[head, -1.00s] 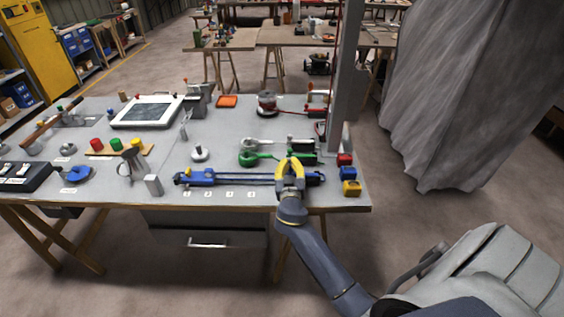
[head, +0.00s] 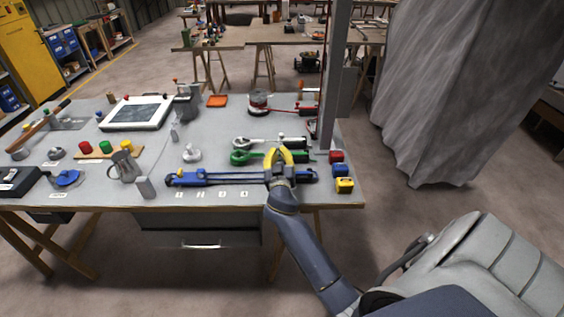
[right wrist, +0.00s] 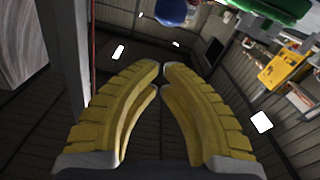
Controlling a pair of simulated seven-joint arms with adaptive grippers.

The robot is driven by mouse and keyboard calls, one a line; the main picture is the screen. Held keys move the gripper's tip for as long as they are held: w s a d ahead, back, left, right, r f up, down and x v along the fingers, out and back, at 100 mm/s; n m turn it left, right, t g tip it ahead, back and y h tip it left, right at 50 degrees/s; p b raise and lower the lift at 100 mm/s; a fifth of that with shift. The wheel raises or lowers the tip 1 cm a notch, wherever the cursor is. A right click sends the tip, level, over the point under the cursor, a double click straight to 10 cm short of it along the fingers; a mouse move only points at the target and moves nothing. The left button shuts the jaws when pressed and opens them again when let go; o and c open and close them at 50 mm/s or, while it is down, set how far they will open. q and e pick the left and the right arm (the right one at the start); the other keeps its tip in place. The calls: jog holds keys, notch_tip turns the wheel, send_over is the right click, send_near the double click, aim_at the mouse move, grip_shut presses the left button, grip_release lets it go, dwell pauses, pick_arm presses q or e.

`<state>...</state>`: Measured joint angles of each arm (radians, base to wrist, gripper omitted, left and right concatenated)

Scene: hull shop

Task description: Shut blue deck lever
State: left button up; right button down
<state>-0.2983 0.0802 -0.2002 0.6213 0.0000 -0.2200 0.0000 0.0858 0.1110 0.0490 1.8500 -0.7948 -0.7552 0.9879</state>
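The blue deck lever (head: 220,178) is a long bar with blue ends, lying along the front right of the grey bench. Its middle right part is hidden behind my right gripper (head: 280,152). The yellow fingers point toward the back of the bench over the bar, and I cannot tell if they touch it. In the right wrist view the right gripper (right wrist: 161,72) has its fingertips almost together, with nothing between them. A rounded blue part (right wrist: 174,10) shows beyond the tips at the top. My left gripper is not in view.
A green lever (head: 243,157) and a pale lever (head: 242,142) lie behind the blue one; a green part (right wrist: 275,8) shows in the wrist view. Red, blue and yellow blocks, including the yellow block (head: 344,185), line the right edge. A grey post (head: 330,100) stands behind them.

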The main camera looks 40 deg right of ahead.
jog(key=s+a+f+n+g+y, duration=0.25)
jog(key=s+a+f+n, duration=0.2)
jog(key=s, duration=0.75)
jog(key=s+a+f+n+g+y, duration=0.1)
jog(key=s+a+f+n+g, duration=0.3)
jog(key=s, duration=0.7)
jog(key=s+a+f+n+g+y, duration=0.25)
jog(key=s+f, duration=0.35)
jog(key=s, duration=0.6)
jog(key=s+a+f+g+y, duration=0.1)
jog(key=s+a+f, duration=0.15)
jog(key=f, duration=1.35)
jog(key=s+a+f+g+y, duration=0.15)
jog(key=a+f, duration=0.25)
jog(key=f, duration=1.3)
jog(key=s+f+m+g+y, duration=0.1)
jog(key=s+f+m+g, duration=0.1)
jog(key=s+f, duration=1.6)
jog(key=shift+s+d+f+m+y, duration=0.2)
jog(key=shift+s+d+m+y, duration=0.15)
jog(key=shift+s, duration=0.65)
